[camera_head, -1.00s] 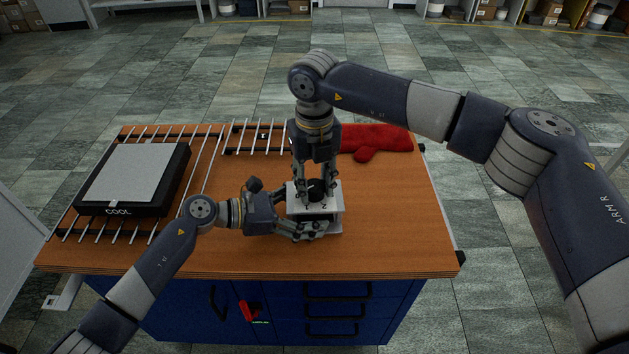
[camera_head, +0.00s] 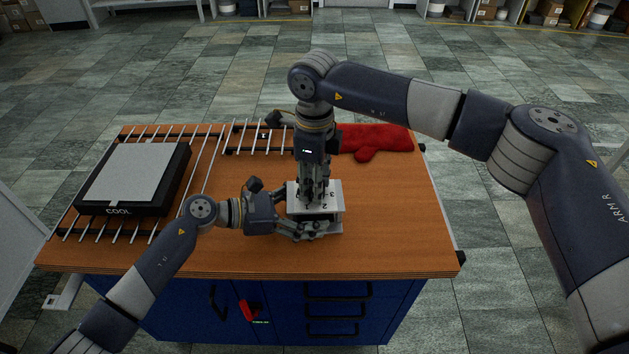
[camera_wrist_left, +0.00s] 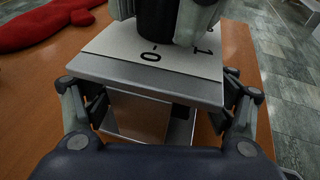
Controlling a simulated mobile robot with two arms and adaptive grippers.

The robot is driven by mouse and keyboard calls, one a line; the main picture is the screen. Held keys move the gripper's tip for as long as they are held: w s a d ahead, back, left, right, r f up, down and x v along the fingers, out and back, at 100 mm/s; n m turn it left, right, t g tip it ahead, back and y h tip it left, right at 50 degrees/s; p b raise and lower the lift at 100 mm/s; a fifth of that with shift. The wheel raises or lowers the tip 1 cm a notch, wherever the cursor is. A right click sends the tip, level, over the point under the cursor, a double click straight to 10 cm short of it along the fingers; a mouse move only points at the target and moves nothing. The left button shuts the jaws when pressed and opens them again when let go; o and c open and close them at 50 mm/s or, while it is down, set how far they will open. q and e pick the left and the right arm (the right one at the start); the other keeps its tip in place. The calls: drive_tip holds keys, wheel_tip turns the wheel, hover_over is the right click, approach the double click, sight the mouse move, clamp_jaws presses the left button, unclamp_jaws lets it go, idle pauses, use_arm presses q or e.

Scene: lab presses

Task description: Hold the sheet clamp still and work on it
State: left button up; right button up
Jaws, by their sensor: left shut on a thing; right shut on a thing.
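The sheet clamp (camera_head: 336,206) is a pale metal block near the table's front middle. Its top plate carries dial numbers; it also shows in the left wrist view (camera_wrist_left: 120,62). My left gripper (camera_head: 303,231) is shut on the clamp's body from the left, with a finger on either side in the left wrist view (camera_wrist_left: 160,112). My right gripper (camera_head: 316,198) points straight down above the top plate, shut on the clamp's dark knob (camera_wrist_left: 157,22). In the head view the fingers mostly hide the knob.
A black plate marked COOL (camera_head: 118,211) with a pale sheet (camera_head: 138,172) lies on a wire rack (camera_head: 205,165) at the left. A smaller rack (camera_head: 258,137) and a red mitt (camera_head: 375,140) lie behind the clamp. The table (camera_head: 400,225) is clear to the right.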

drive_tip(key=n, duration=0.7)
drive_tip(key=shift+d, duration=0.1)
idle(0.5)
drive_tip(key=shift+w, duration=0.1)
drive_tip(key=o, duration=1.1)
drive_tip(key=shift+c, duration=0.2)
drive_tip(key=shift+r, duration=0.1)
wheel_tip(320, 180, up, 12)
wheel_tip(320, 180, up, 8)
idle(0.4)
